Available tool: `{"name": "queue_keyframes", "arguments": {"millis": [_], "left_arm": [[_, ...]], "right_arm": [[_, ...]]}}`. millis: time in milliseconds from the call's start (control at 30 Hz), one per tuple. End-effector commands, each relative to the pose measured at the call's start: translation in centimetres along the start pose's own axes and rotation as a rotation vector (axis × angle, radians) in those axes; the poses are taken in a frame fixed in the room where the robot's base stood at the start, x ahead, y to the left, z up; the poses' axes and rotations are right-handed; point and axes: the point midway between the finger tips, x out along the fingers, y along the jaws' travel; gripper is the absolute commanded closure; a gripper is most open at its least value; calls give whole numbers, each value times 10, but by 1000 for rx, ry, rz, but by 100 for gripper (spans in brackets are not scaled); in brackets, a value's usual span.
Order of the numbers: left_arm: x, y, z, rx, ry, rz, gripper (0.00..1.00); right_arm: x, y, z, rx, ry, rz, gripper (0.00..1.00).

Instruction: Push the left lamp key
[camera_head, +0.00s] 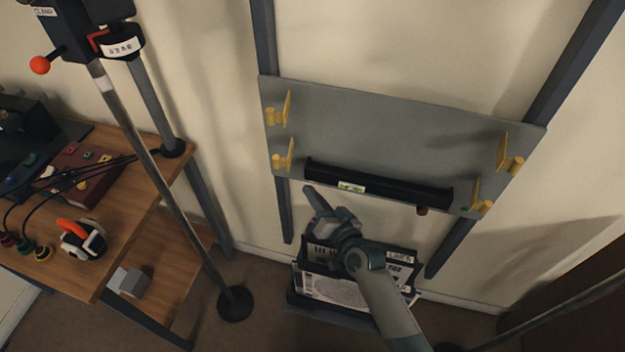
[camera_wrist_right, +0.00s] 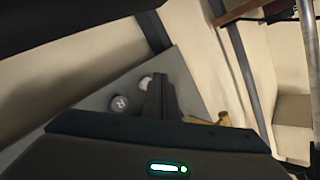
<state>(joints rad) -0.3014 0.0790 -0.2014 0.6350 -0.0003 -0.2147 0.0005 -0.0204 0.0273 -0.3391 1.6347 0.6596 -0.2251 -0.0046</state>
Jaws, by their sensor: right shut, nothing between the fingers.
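My right gripper (camera_head: 309,190) is shut and empty, just below the left part of a black bar (camera_head: 400,187) on a grey wall panel (camera_head: 380,125). In the right wrist view its closed dark fingers (camera_wrist_right: 160,80) point at the grey panel (camera_wrist_right: 185,75). A pale round key (camera_wrist_right: 145,83) lies right beside the fingertips, partly hidden by them; its letter is not readable and I cannot tell whether they touch. A darker round key marked R (camera_wrist_right: 118,104) sits to its left in that view. Neither key is clear in the head view. My left gripper is out of view.
Yellow brackets (camera_head: 284,156) stick out from the panel. Printed boxes or sheets (camera_head: 335,288) sit low below my right arm. A wooden bench (camera_head: 150,190) with devices and cables stands at left, beside a slanted pole (camera_head: 170,200).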

Motion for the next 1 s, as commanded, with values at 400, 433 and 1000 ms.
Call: {"name": "queue_keyframes", "arguments": {"millis": [400, 433, 1000], "left_arm": [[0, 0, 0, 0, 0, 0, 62], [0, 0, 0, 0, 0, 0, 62], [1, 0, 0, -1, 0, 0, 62]], "right_arm": [[0, 0, 0, 0, 0, 0, 100], [0, 0, 0, 0, 0, 0, 100], [6, 4, -5, 0, 0, 0, 100]]}}
